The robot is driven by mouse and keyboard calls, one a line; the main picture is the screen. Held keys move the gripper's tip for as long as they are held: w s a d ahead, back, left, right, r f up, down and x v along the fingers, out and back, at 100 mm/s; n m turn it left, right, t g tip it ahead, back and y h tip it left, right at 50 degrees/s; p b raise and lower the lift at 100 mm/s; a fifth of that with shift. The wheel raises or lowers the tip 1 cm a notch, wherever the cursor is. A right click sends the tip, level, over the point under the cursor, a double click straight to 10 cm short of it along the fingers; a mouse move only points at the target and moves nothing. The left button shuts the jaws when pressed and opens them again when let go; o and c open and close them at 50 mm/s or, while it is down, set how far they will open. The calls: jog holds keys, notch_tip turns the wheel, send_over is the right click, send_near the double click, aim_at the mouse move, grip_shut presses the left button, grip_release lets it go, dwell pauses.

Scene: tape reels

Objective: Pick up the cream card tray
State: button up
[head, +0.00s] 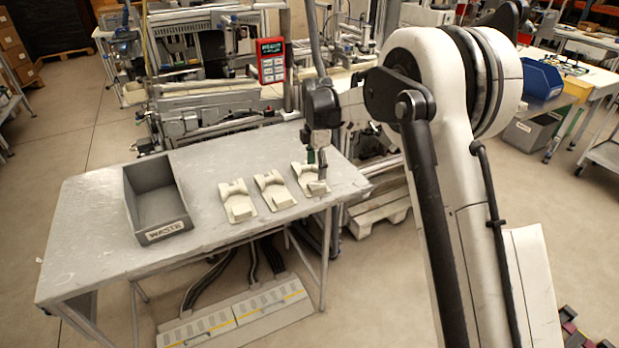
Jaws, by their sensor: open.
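Three similar cream card trays lie in a row on the grey table (100,230): a left one (237,201), a middle one (273,190) and a right one (308,187). My gripper (316,170) points down at the right tray, with its fingers over the tray's far and right part. The gripper is open. It hides some of that tray. I cannot tell whether the fingers touch it or stand just above it. The left and middle trays are clear of the gripper.
A grey bin labelled WASTE (155,200) stands on the table left of the trays. Machine frames with a red handheld panel (271,60) rise behind the table. The table's front strip and left end are bare. A blue bin (541,80) stands on a far bench at right.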

aim_at(317, 184)
jog(key=shift+d+f, duration=0.1)
jog(key=shift+f, duration=3.55)
jog(key=shift+s, duration=0.1)
jog(key=c, duration=1.3)
